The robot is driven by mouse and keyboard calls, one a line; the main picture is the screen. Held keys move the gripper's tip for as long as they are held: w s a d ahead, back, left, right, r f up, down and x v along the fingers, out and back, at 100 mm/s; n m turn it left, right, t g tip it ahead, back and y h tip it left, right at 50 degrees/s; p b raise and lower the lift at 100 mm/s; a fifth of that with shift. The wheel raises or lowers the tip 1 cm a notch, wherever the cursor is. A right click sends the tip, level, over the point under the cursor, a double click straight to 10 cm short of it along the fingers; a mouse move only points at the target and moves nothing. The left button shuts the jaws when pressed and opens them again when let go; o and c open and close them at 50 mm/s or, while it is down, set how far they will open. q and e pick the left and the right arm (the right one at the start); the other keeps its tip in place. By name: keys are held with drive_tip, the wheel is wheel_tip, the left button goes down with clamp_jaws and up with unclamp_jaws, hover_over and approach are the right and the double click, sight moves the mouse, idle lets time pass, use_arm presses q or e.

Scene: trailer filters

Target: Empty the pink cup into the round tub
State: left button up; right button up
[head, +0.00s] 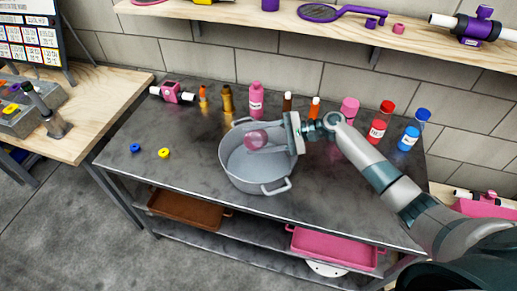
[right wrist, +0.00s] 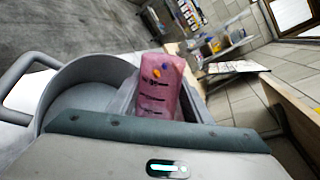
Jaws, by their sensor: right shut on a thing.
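The round tub (head: 231,181) is a grey metal pot with two side handles, standing on the dark table. Its grey wall also shows in the right wrist view (right wrist: 68,84). My right gripper (head: 266,142) is shut on the pink cup (head: 256,139) and holds it over the tub. In the right wrist view the cup (right wrist: 156,102) is translucent pink with dark marks. A small blue and a small orange spot show at its far end, perhaps contents inside. I cannot tell its exact tilt. The tub's floor looks bare where visible. My left gripper is not in view.
A pink bottle (head: 256,101) and several other bottles and cups line the table's back. A blue ring (head: 135,148) and a yellow ring (head: 163,153) lie at the left. A shelf (head: 260,18) runs above. The table's front left is clear.

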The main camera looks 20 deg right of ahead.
idle(0.8)
drive_tip(key=shift+s+a+f+n+t+h, duration=0.25)
drive_tip(key=shift+s+a+n+t+h, duration=0.25)
drive_tip(key=shift+n, duration=0.3)
drive_tip(key=shift+d, duration=0.15)
drive_tip(key=shift+s, duration=0.1)
